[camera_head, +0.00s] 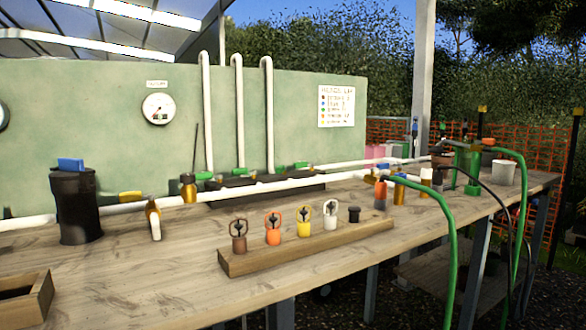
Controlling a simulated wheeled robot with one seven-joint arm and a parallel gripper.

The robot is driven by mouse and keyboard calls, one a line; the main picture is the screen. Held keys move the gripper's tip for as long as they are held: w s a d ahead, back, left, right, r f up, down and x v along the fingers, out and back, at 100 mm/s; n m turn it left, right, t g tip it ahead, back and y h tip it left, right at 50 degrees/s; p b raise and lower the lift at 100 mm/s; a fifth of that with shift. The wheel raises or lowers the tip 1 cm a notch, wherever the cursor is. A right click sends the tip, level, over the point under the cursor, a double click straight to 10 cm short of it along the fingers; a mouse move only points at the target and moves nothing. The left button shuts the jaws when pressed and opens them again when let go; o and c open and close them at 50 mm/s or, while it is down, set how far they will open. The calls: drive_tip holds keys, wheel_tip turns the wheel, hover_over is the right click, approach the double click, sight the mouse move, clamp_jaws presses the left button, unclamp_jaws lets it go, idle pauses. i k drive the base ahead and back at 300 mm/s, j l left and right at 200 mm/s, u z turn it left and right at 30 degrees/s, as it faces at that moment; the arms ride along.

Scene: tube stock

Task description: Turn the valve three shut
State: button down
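Three white upright pipes rise in front of the green panel, with green valve levers near their feet: a left lever (204,176), a middle one (240,171) and a right one (281,168). Another green lever (301,165) sits just right of these. The levers look small and lie roughly along the pipe run. I cannot read any number, so I cannot tell which is valve three. A yellow lever (130,197) sits on the white pipe at the left, and a brass valve with a white handle (154,220) stands near it. My gripper is not in view.
A wooden table (150,280) carries everything. A black canister with a blue top (75,205) stands left. A wooden rack (310,248) with several coloured sprinkler heads lies in front. Green hoses (450,240) hang over the right edge. A gauge (159,108) and chart (337,106) are on the panel.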

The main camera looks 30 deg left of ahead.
sight(280, 168)
drive_tip(key=i+j, duration=0.15)
drive_tip(key=i, duration=0.35)
drive_tip(key=i+j, duration=0.15)
drive_tip(key=i, duration=0.35)
drive_tip(key=i+j, duration=0.15)
drive_tip(key=i, duration=0.35)
drive_tip(key=i+l, duration=0.1)
drive_tip(key=k+j, duration=0.15)
